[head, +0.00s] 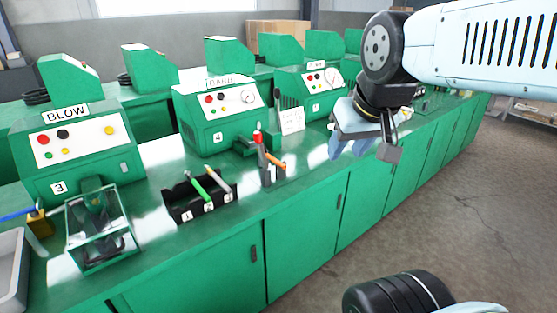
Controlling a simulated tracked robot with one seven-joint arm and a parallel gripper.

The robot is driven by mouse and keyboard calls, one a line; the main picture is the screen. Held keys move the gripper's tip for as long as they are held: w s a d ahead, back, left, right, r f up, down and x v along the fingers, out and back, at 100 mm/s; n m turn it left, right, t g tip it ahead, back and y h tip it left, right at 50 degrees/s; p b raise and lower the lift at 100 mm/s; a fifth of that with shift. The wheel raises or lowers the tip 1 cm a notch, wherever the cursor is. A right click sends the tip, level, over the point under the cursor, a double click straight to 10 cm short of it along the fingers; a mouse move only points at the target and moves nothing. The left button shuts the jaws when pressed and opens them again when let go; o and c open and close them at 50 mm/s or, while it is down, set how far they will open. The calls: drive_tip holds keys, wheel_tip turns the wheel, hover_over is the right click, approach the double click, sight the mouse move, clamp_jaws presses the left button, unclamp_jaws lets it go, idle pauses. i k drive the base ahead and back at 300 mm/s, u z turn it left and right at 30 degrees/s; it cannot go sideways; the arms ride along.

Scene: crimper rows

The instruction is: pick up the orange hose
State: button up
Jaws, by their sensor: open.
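A short orange piece (275,160), which looks like the orange hose, shows at a slant near the front of the bench. A black rack (204,211) with numbered slots holds a green hose (200,188) and a grey hose (217,180), with no orange one seen there. My gripper (349,148) is open, above the bench to the right of the orange piece and apart from it, pointing down.
The green machine marked BLOW (75,148) and the one marked 4 (217,119) stand behind. A glass-sided box (101,228), a blue-handled tool (20,213) and a grey tray (10,270) are at left. A white card (292,121) stands behind the orange piece. The bench front (300,225) borders open floor.

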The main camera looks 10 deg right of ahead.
sight(270, 158)
drive_tip(key=u, duration=0.15)
drive_tip(key=i, duration=0.9)
drive_tip(key=z, duration=0.1)
